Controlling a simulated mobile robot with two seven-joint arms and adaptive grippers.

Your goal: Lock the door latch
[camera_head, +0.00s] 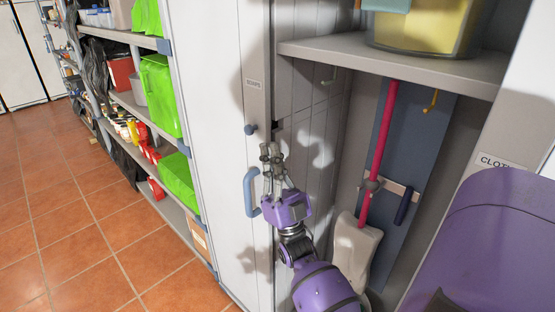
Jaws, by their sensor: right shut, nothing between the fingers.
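A white door (220,110) stands upright in the middle of the camera_head view. It has a blue-grey pull handle (250,192) and a small dark blue knob (250,128) above it, near the door's right edge. I cannot tell whether this knob is the latch or how it is set. My right gripper (270,150) is shut and empty, with its fingers pointing up. In the picture its fingertips are just right of and below the knob and above the handle; I cannot tell whether they touch the door. My left gripper is out of view.
Right of the door is an open closet bay with a shelf (400,62), a yellow bin (420,30), a red-handled tool (378,150) and a pale dustpan-like piece (355,245). Shelving with green bags (160,95) stands left. The tiled floor (80,230) is clear.

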